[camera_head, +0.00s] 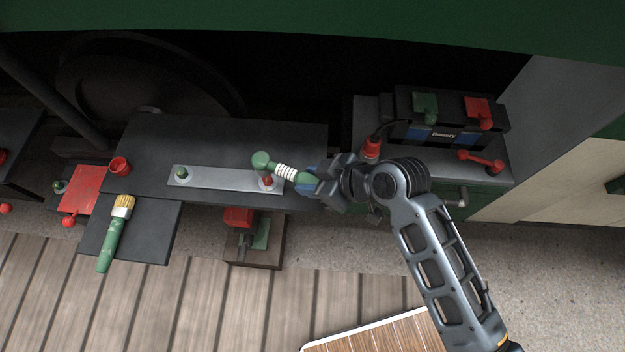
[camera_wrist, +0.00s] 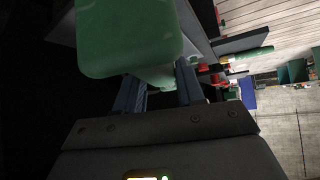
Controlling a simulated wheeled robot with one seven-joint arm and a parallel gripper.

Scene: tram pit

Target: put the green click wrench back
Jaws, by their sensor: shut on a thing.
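The green click wrench (camera_head: 286,172) has a rounded green head, a white ribbed band and a green end near my fingers. My gripper (camera_head: 309,180) is shut on that green end and holds the wrench out to the left. The wrench head is over the right part of the light metal strip (camera_head: 218,181); I cannot tell whether they touch. In the wrist view, a large green part of the wrench (camera_wrist: 132,40) fills the top, in front of and between the blue-grey fingers of my gripper (camera_wrist: 160,85). The fingers partly hide the held end.
The strip lies on a dark bench (camera_head: 225,140) with a green knob and a red knob. A green-handled brush (camera_head: 112,240) and a red cup (camera_head: 120,166) are at left. A battery (camera_head: 440,133) with green and red clamps stands at right. A red-topped block (camera_head: 238,217) is in front.

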